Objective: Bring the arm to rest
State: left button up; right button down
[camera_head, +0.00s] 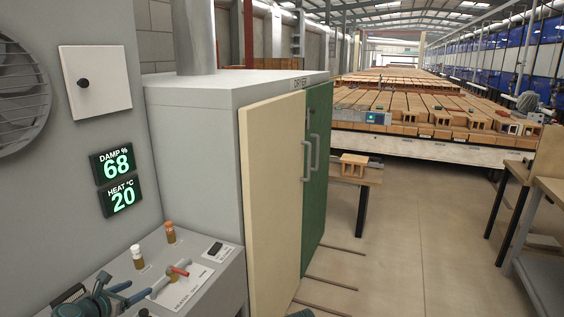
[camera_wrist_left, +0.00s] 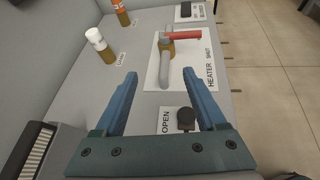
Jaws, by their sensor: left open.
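My left gripper (camera_head: 138,290) is low at the left in the head view, over the grey heater panel (camera_head: 225,262). In the left wrist view its two blue fingers (camera_wrist_left: 159,74) are spread apart with nothing between them. A black knob (camera_wrist_left: 185,118) beside an OPEN label shows below the right finger. The fingers appear clear of valve and knob.
A small table (camera_head: 366,178) holds a hollow brick (camera_head: 354,165).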

pick_arm(q)
jog(key=s+d+f+m+g+h, duration=0.1)
jog(key=s+d+f+m+g, duration=0.15)
jog(key=d+m, duration=0.5)
jog(key=s+d+f+m+g, duration=0.1)
jog(key=d+f+m+g, duration=0.3)
jog(key=d, duration=0.6)
jog(key=s+d+f+m+g+h, duration=0.1)
jog(key=s+d+f+m+g, duration=0.1)
jog(key=d+m, duration=0.65)
jog(key=s+d+f+m+g+y, duration=0.1)
jog(key=s+d+m+g+y, duration=0.1)
jog(key=s+m, duration=0.4)
jog(key=s+d+f+m+g+y+p, duration=0.1)
jog(key=s+d+m+g+y, duration=0.1)
jog(key=s+d+m, duration=0.5)
jog(key=m+y, duration=0.1)
jog(key=m, duration=0.2)
jog(key=shift+d+g+y+p, duration=0.3)
jog(key=shift+g+y, duration=0.05)
jog(key=shift+y, duration=0.05)
jog(key=shift+s+f, duration=0.1)
